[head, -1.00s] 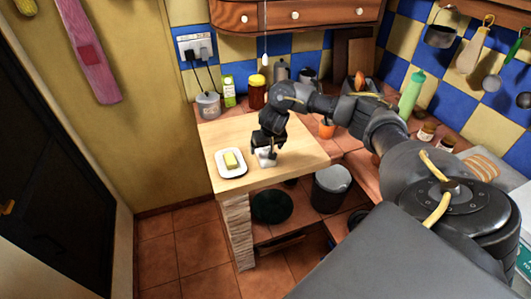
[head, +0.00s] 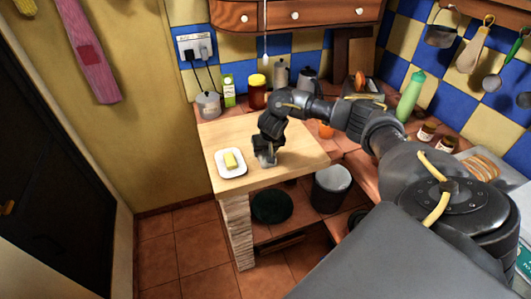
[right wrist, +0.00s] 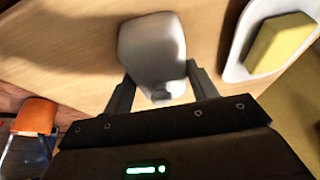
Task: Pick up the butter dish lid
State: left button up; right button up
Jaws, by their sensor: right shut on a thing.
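The white butter dish lid (right wrist: 152,45) is between the two fingers of my right gripper (right wrist: 160,88) in the right wrist view, over the wooden counter. In the head view my right gripper (head: 267,160) is at the counter top and mostly hides the lid. The gripper is shut on the lid. I cannot tell whether the lid still touches the counter. The white butter dish (head: 240,173) with a yellow block of butter (head: 231,160) lies to the left of the gripper, apart from it. My left gripper is not in view.
The wooden counter (head: 215,139) is clear around the dish. A yellow-lidded jar (head: 257,92), a green carton (head: 228,91) and a grey pot (head: 208,104) stand behind it. A green bottle (head: 411,95) stands at the right.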

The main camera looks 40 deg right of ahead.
jog(key=shift+w+r, duration=0.1)
jog(key=shift+r, duration=0.4)
notch_tip(320, 180, up, 2)
jog(key=shift+r+b, duration=0.15)
jog(key=shift+b, duration=0.25)
jog(key=s+a+r+p, duration=0.9)
jog(key=s+p, duration=0.1)
jog(key=p, duration=0.2)
jog(key=shift+s+a+r, duration=0.15)
jog(key=shift+s+r, duration=0.15)
jog(key=shift+r, duration=0.1)
